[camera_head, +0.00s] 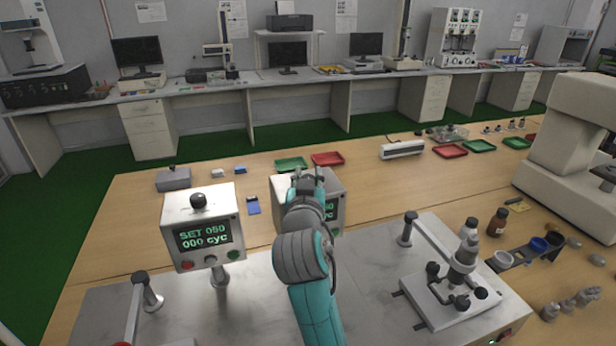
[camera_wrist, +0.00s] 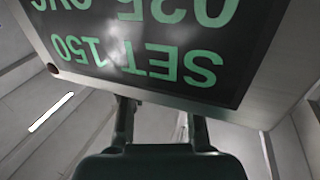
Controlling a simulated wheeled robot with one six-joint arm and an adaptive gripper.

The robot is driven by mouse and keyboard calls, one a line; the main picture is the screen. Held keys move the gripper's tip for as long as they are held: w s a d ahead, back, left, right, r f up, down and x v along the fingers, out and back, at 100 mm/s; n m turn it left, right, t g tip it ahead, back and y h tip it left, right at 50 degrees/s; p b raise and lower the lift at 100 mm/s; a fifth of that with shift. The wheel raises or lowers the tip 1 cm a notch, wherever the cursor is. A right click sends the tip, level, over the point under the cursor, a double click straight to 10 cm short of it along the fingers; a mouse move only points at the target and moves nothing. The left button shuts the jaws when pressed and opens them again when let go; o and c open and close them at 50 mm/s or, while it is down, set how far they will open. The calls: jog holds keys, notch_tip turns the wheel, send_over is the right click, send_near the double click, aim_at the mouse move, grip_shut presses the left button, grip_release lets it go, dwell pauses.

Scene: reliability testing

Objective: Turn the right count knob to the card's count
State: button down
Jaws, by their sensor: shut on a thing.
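The right counter box (camera_head: 282,190) stands on the grey test bench, largely hidden behind my arm. Its dark screen shows in part in the head view. In the wrist view the screen (camera_wrist: 150,45) appears upside down and reads SET 150, with a second line of cycles cut by the frame edge. My gripper (camera_head: 306,176) is at the top of this box, shut on the right count knob. The knob is hidden by the gripper. In the wrist view the two fingers (camera_wrist: 160,115) reach up to the box edge. I cannot make out a card with a count.
The left counter box (camera_head: 210,226) reads SET 050, 000 cyc, with a black knob on top. A test fixture (camera_head: 450,280) stands on the bench at right. Red and green trays, a blue-and-white item (camera_head: 252,205) and a white microscope-like machine (camera_head: 570,150) are on the wooden table.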

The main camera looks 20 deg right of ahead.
jog(key=shift+m+h, duration=0.4)
jog(key=shift+h, duration=0.2)
jog(key=c, duration=0.8)
grip_release()
jog(key=v, duration=1.2)
jog(key=shift+r, duration=0.2)
